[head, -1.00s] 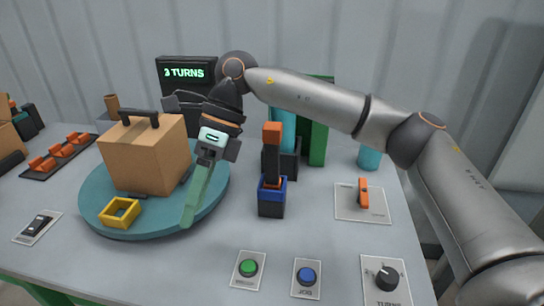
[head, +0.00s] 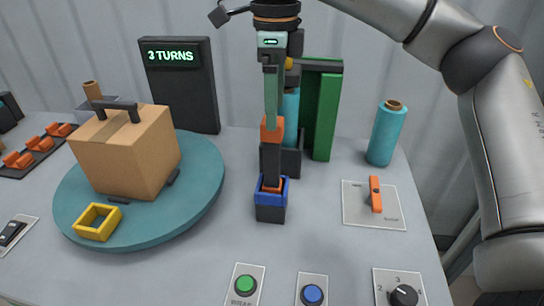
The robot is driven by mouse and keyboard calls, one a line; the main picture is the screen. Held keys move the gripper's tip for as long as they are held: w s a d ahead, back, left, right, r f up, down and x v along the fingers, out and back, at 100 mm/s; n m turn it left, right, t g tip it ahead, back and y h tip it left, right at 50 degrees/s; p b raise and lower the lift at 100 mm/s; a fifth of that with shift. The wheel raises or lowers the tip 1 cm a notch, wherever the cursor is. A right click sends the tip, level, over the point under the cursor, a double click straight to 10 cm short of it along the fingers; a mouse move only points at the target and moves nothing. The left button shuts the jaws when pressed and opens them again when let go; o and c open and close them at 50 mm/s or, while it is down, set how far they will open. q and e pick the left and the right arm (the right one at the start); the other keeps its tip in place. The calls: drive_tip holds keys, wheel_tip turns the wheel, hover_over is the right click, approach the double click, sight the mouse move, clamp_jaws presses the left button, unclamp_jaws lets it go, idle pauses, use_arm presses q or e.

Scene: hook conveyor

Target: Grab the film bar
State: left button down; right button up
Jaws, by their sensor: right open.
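The film bar, seemingly the dark upright bar with an orange top (head: 271,160), stands in a dark holder with a blue rim (head: 271,205) right of the turntable. My right gripper (head: 272,118) points down from above, its greenish finger lined up with the orange top in the picture. It is open. I see it edge-on, so I cannot tell whether its fingers straddle the bar or are in front of it. My left gripper is not in view.
A cardboard box with a black handle (head: 135,155) and a yellow square ring (head: 97,222) sit on the teal turntable (head: 200,200). Behind the bar stands a green upright (head: 325,115). A teal film roll (head: 386,135) stands right. Buttons line the front.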

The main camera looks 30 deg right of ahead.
sight(273, 154)
drive_tip(key=f, duration=1)
drive_tip(key=shift+s+a+f, duration=0.1)
drive_tip(key=shift+a+f, duration=0.2)
drive_tip(key=shift+f, duration=0.1)
drive_tip(key=shift+c, duration=0.2)
clamp_jaws()
drive_tip(key=shift+r, duration=0.1)
